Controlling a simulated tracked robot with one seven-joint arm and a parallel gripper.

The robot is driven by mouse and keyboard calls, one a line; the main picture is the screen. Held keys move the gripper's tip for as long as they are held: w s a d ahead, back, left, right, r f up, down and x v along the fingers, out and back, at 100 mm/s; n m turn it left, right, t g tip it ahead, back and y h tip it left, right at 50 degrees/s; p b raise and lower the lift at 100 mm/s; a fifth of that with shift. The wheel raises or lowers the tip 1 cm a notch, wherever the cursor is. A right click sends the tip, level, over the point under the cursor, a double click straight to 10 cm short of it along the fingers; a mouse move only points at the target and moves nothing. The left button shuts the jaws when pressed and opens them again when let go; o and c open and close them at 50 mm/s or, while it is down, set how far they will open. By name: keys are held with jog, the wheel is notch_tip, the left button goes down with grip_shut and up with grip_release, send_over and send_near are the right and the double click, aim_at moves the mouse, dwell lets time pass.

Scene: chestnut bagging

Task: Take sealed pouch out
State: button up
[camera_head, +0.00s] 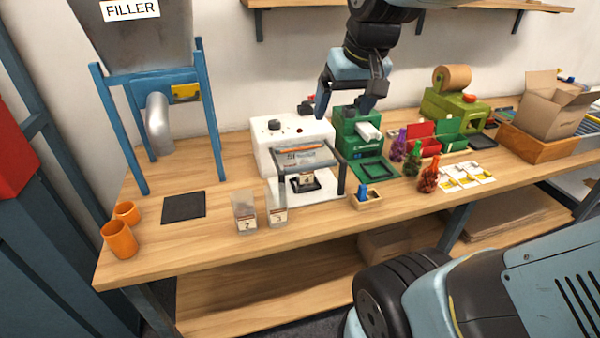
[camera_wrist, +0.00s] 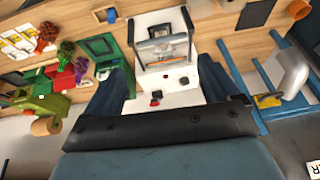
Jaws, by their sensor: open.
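The white sealer (camera_head: 285,135) stands mid-bench with a dark bar frame (camera_head: 342,178) at its front. A clear pouch with a small label (camera_head: 307,180) shows inside the frame, over a dark pad; its edges are hard to make out. The sealer also shows in the wrist view (camera_wrist: 170,92), between my fingers, with its frame toward the top. My gripper (camera_head: 346,106) is open and empty, high above the back of the bench, behind and right of the sealer's front. Its spread fingers also show in the wrist view (camera_wrist: 163,65).
Clear pouches marked 2 (camera_head: 244,212) and 3 (camera_head: 277,209) stand left of the sealer's front. A small wooden box (camera_head: 367,203) and green machine (camera_head: 358,135) are to its right. The blue filler stand (camera_head: 213,130) and orange cups (camera_head: 119,240) are left.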

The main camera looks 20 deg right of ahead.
jog(key=w+f+g, duration=0.2)
jog(key=w+f, duration=0.1)
jog(key=w, duration=0.8)
jog(key=g, duration=0.2)
send_over(305, 154)
notch_tip(305, 154, down, 9)
jog(key=shift+m, duration=0.3)
jog(key=f, duration=1.3)
jog(key=shift+w+d+f, duration=0.1)
jog(key=shift+w, duration=0.1)
jog(key=shift+c, duration=0.2)
jog(key=c, duration=1.5)
